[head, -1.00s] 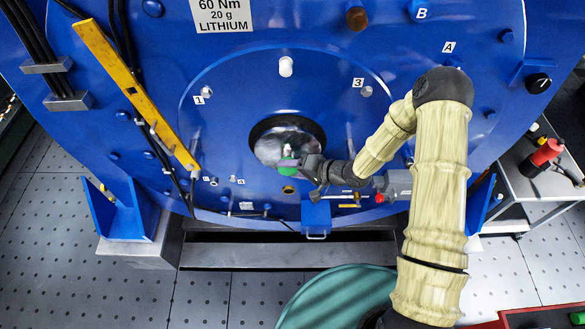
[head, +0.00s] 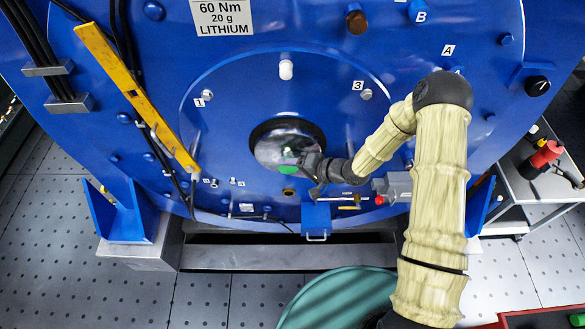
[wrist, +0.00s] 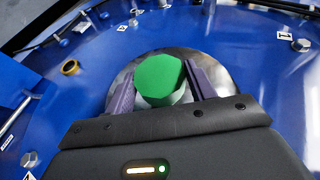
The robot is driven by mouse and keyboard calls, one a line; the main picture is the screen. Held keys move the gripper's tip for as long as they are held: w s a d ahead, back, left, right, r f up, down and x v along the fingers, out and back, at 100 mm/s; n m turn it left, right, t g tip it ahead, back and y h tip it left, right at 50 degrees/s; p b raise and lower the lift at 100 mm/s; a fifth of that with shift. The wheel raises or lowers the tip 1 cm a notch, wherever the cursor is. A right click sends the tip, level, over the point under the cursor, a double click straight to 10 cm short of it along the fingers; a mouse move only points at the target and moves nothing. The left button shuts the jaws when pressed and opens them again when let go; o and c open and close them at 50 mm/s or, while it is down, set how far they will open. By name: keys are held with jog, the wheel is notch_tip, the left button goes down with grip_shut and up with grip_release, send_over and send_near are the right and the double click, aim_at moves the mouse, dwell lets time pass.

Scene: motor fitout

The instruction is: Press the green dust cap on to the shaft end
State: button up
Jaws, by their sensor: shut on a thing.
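The green dust cap (wrist: 160,77) sits between the two fingers of my gripper (wrist: 160,88) in the wrist view. It shows small and partly hidden in the head view (head: 289,168). My gripper (head: 300,163) is shut on the cap, in front of the lower part of the round opening. The silver shaft end (head: 283,145) fills the dark-rimmed opening in the blue motor face. A pale cylindrical surface shows below the cap between the fingers in the wrist view. I cannot tell how far the cap is seated.
A small blue box (head: 316,217) sticks out below the opening, near my gripper. A white peg (head: 286,69) and bolts surround the opening. A yellow bar (head: 130,93) runs diagonally at left. A grey cart (head: 535,165) with a red bottle stands at right.

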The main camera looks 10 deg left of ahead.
jog(key=shift+w+a, duration=0.2)
jog(key=shift+w, duration=0.6)
jog(key=o, duration=1)
jog(key=shift+d, duration=0.1)
jog(key=b+v, duration=0.2)
jog(key=v, duration=1.5)
jog(key=shift+r, duration=0.1)
jog(key=shift+s, duration=0.1)
